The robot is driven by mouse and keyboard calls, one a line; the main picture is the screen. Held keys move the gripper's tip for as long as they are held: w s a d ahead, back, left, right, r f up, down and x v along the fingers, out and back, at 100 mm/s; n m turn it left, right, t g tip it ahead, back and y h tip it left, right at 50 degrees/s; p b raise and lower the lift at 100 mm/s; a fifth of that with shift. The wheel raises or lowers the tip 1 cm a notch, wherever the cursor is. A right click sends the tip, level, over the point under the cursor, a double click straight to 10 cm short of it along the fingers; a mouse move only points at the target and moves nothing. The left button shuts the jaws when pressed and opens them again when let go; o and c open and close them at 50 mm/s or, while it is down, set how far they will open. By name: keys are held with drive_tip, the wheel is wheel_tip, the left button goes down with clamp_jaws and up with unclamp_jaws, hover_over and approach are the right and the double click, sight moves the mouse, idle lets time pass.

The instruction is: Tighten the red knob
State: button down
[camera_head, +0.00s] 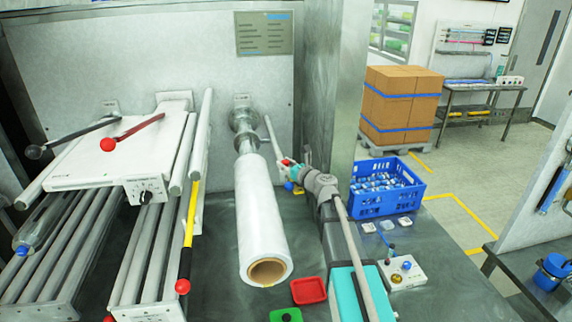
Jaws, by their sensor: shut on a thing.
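The red knob (286,162) is a small red spot at the lower end of a thin pale rod, right of the big white film roll (258,215). My gripper (287,168) reaches up to it from the lower right and is shut on it. The fingers cover most of the knob, so its shape and how far it is turned cannot be told. Small blue and yellow parts show just below the gripper.
The film roll lies close left of my gripper. A steel post (338,80) stands behind my arm. A blue crate (384,190) of small packs and a small control box (403,272) are to the right. A red tray (309,290) lies in front.

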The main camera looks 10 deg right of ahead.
drive_tip(key=shift+c, duration=1.9)
unclamp_jaws()
drive_tip(key=v, duration=1.2)
